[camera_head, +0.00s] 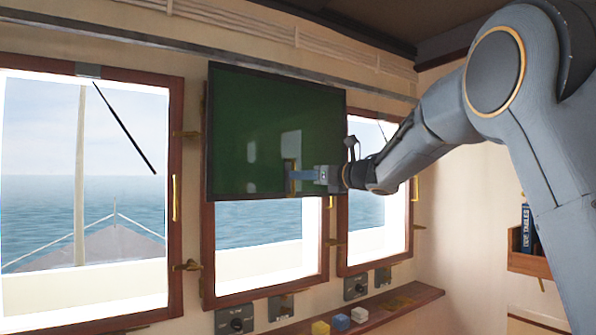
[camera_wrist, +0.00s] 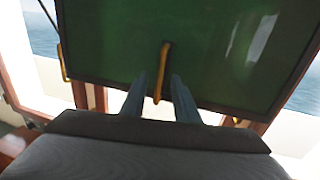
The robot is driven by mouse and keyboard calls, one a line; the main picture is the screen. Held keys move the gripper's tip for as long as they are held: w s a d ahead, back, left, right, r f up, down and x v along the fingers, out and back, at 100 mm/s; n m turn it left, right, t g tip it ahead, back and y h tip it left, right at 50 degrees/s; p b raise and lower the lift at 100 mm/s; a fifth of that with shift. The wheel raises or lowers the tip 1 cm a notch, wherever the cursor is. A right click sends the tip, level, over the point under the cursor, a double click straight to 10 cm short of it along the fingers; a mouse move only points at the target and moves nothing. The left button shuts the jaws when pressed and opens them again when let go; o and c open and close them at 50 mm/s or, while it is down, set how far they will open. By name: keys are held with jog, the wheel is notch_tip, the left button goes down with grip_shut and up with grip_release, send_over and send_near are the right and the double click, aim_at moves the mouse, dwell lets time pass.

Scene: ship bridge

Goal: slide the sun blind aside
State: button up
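The sun blind (camera_head: 270,120) is a dark green, slightly glossy panel with a dark frame, hanging from a rail in front of the upper middle window. It also fills the top of the wrist view (camera_wrist: 110,40). Its upright brass handle (camera_wrist: 162,72) is low on the panel; in the head view it shows small beside my fingers (camera_head: 292,180). My gripper (camera_head: 301,175) reaches in from the right at the panel's lower right part. In the wrist view my two bluish fingers (camera_wrist: 158,80) stand apart, one each side of the handle, with visible gaps to it.
The rail (camera_head: 150,42) runs above all the windows. The left window (camera_head: 85,190) is uncovered; the right window (camera_head: 375,220) is mostly uncovered. Brass latches (camera_head: 187,266) stick out from the frames. A wooden ledge (camera_head: 375,309) below carries small blocks. A book rack (camera_head: 527,262) hangs at right.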

jog(key=shift+p+x, duration=0.45)
jog(key=shift+x, duration=0.95)
jog(key=shift+c, duration=0.3)
grip_shut()
